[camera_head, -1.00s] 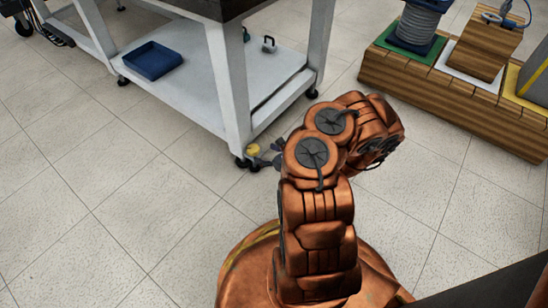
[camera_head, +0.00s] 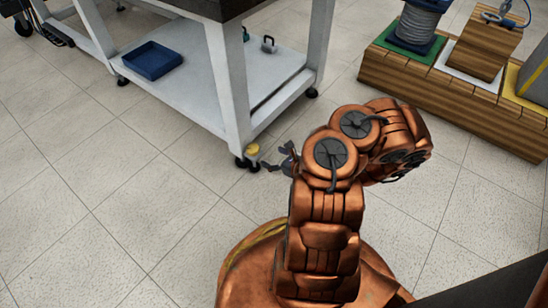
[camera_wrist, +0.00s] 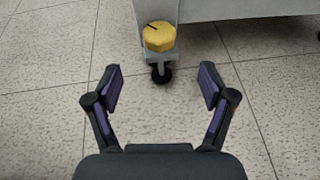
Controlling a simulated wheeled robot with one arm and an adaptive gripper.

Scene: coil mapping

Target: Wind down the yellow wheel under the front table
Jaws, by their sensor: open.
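The yellow wheel (camera_wrist: 159,37) is a small knob with a dark line on its top, at the foot of the table leg. It also shows in the head view (camera_head: 253,149), low on the near corner leg. A black caster (camera_wrist: 161,73) is below it. My gripper (camera_wrist: 160,85) is open and empty in the wrist view, with the wheel ahead of and between its fingers, not touching them. In the head view my gripper (camera_head: 282,158) is partly hidden by my arm and sits just right of the wheel.
The front table (camera_head: 228,90) has white legs and a lower shelf. A blue tray (camera_head: 152,60) and a small grey weight (camera_head: 268,44) are on that shelf. A wooden platform (camera_head: 430,88) with a cable spool (camera_head: 417,25) stands at the right. The tiled floor at left is clear.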

